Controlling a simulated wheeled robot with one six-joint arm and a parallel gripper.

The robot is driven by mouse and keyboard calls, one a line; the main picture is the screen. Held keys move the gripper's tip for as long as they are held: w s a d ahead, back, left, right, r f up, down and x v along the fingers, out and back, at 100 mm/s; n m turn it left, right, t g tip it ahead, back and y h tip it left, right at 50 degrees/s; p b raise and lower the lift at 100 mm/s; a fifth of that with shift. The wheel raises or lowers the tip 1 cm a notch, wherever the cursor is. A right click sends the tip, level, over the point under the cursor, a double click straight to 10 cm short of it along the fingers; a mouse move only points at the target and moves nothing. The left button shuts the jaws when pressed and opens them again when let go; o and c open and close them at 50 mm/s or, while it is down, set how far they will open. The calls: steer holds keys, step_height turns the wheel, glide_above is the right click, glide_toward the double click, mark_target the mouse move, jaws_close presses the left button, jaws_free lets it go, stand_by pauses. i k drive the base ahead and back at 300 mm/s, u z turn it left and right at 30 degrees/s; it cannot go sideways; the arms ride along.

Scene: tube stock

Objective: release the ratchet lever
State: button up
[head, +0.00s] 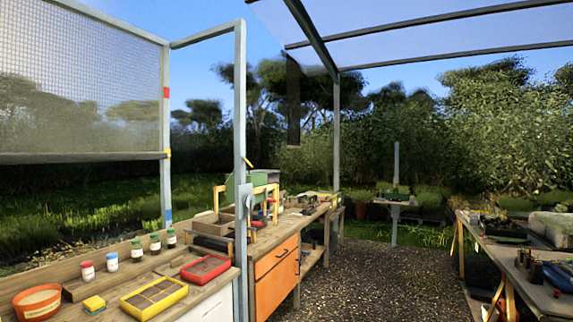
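A grey bracket or housing (248,201) sits on the near upright metal post (240,110) in the middle left of the head view. It may be the ratchet, but it is too small to tell. A short yellow piece (248,162) shows beside the post above it; I cannot tell whether this is the lever. That post also has a red band above and a blue band below. My gripper is not in view.
The left bench holds a yellow tray (154,298), a red tray (206,268), several small bottles and an orange tub (38,303). An orange cabinet (276,277) stands behind the near post. Another cluttered bench (500,255) is at the right. Gravel floor (385,285) between is open.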

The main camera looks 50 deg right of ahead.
mark_target(242, 159)
steer(key=u, duration=1.05)
steer(key=k, duration=0.15)
steer(key=z, duration=2.9)
steer(key=i, duration=2.25)
steer(key=u, duration=0.85)
steer(key=i, duration=0.55)
steer(key=u, duration=0.95)
steer(key=k, duration=0.7)
steer(key=u, duration=0.8)
steer(key=i, duration=1.4)
steer(key=z, duration=0.3)
